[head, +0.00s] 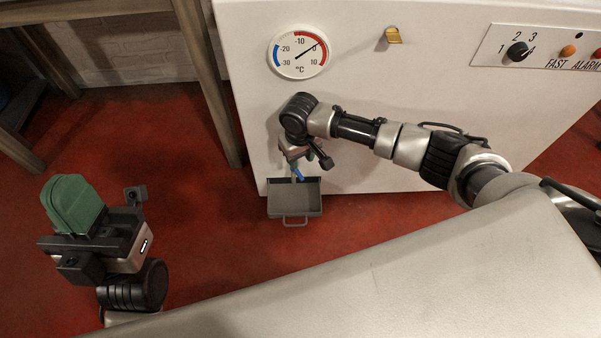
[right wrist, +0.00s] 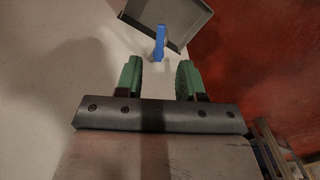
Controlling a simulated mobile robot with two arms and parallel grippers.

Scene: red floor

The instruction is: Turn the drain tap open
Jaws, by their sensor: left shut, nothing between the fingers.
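The drain tap's blue handle (head: 298,173) shows low on the front of the white cabinet, above a grey tray (head: 295,207). In the right wrist view the blue handle (right wrist: 160,43) stands just beyond the fingertips, in line with the gap between them, with the tray (right wrist: 178,14) behind it. My right gripper (right wrist: 159,66) is open, with its green fingers on either side of an empty gap. In the head view the right wrist and hand partly hide the tap. My left gripper (head: 73,200) is shut and empty, far to the left over the floor.
The white cabinet (head: 400,90) carries a round thermometer dial (head: 299,53), a brass latch (head: 393,36) and a control panel with a black knob (head: 517,50). A wooden table leg (head: 212,90) stands left of the cabinet. Red floor (head: 215,235) is clear in front.

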